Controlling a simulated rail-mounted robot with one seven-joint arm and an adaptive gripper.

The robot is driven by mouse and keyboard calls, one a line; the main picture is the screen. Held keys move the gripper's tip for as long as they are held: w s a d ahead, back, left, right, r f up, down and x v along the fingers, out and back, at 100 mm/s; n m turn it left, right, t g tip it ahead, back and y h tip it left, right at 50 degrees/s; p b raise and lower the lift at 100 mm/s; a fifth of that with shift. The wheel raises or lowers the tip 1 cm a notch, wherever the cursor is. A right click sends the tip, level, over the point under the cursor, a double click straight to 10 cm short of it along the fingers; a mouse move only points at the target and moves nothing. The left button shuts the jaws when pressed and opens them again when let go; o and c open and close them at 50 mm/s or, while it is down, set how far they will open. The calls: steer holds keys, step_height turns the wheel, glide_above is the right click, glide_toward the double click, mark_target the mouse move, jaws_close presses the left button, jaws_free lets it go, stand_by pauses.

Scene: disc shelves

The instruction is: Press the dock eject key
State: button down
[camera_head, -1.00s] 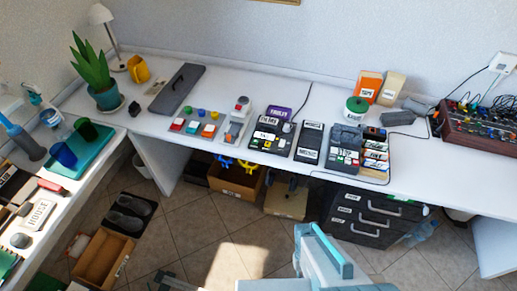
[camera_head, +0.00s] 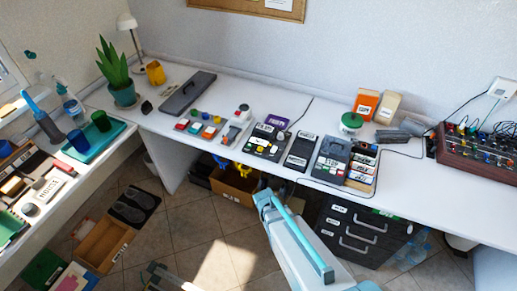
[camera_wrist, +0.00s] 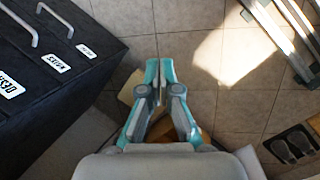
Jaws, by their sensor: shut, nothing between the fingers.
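Several dark keyed devices stand on the white desk in the head view. One has white, green and yellow keys (camera_head: 268,141). Beside it is a narrow dark box with white labels (camera_head: 301,150). Right of that is a larger dark device with pale keys (camera_head: 331,161). Their small lettering is too blurred to read, so I cannot tell which key is the dock eject key. My gripper (camera_wrist: 159,76) is shut and empty in the wrist view, over the tiled floor and apart from the devices. In the head view my arm is in front of the desk; its fingertips cannot be made out.
A black drawer cabinet (camera_head: 352,231) stands under the desk and fills the left of the wrist view. A cardboard box (camera_head: 236,184) is on the floor. A rack of labelled cartridges (camera_head: 362,167) adjoins the larger device. A cable crosses the desk's front edge.

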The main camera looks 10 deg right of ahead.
steer(key=w+r+t+h+p, duration=0.1)
steer(key=w+r+t, duration=0.1)
steer(key=w+r, duration=0.6)
steer(key=w+r+t+h, duration=0.15)
steer(key=w+r, duration=0.35)
steer(key=w, duration=0.7)
step_height(320, 180, up, 15)
steer(key=m+t+h, duration=0.3)
steer(key=t, duration=0.2)
glide_above(259, 149)
steer(key=shift+w+f+p, duration=0.1)
steer(key=shift+p, duration=0.2)
steer(key=shift+f, duration=0.1)
step_height(259, 149, down, 8)
steer(key=shift+r+b, duration=0.15)
steer(key=shift+b, duration=1.05)
steer(key=shift+f+b, duration=0.4)
steer(key=shift+f, duration=0.1)
steer(key=shift+f, duration=0.15)
steer(key=shift+f+b, duration=0.3)
steer(key=shift+b, duration=0.4)
